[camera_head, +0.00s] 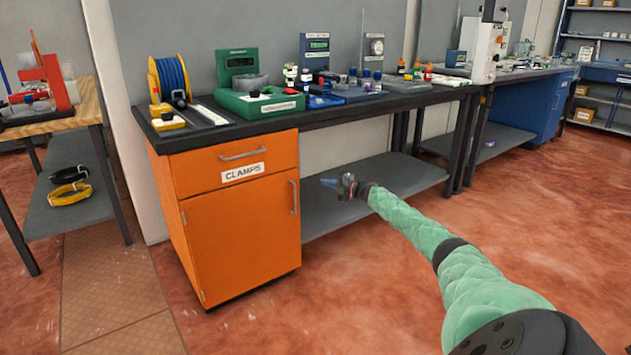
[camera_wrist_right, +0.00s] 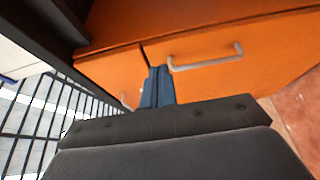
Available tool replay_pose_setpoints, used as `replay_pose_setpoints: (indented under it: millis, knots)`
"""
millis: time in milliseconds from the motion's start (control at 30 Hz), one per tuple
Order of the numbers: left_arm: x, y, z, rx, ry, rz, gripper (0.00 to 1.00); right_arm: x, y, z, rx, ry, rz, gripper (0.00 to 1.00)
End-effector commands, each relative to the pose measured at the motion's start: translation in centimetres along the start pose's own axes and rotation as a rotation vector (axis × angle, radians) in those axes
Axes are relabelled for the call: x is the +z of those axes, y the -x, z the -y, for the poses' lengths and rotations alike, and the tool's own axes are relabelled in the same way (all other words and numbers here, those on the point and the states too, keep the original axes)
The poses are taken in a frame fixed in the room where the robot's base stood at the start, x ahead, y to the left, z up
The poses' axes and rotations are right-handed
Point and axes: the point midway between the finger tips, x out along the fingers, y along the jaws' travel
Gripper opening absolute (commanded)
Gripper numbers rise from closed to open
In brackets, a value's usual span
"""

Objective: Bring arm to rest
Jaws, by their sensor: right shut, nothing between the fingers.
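My right arm reaches in from the lower right in the head view, in a green padded sleeve. Its right gripper (camera_head: 329,183) is shut and empty, in the air in front of the bench, just right of the orange cabinet (camera_head: 240,235). In the right wrist view the blue fingers (camera_wrist_right: 157,88) are together, with the orange cabinet front and a drawer handle (camera_wrist_right: 205,62) beyond them. I see no contact between the fingers and the cabinet. My left gripper is in neither view.
The dark bench top (camera_head: 300,113) carries a blue cable spool (camera_head: 172,78), a green device (camera_head: 258,102) and small parts. A lower shelf (camera_head: 380,180) lies under the bench. A wooden table (camera_head: 50,122) stands at the left. The red floor (camera_head: 350,300) in front is clear.

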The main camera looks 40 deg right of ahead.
Motion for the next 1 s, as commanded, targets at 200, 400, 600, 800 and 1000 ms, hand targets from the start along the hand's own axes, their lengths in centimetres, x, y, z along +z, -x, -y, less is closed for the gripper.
replay_pose_setpoints:
  millis: [200, 400, 600, 800, 1000]
  knots:
    - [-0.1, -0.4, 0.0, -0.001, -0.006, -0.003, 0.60, 0.5, 1.8, 0.2, -0.002, -0.001, -0.003, 0.00]
    - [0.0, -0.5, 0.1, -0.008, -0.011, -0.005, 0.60, 0.6, 2.0, 0.2, -0.001, -0.001, -0.003, 0.00]
    - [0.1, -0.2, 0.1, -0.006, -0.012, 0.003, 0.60, 0.5, 2.0, 0.2, 0.000, -0.023, -0.008, 0.00]
    - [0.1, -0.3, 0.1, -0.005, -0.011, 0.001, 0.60, -2.7, 0.0, -2.7, 0.062, -0.087, -0.095, 0.00]
    - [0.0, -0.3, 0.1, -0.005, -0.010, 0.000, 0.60, -9.9, -3.6, -8.0, 0.143, -0.107, -0.247, 0.00]
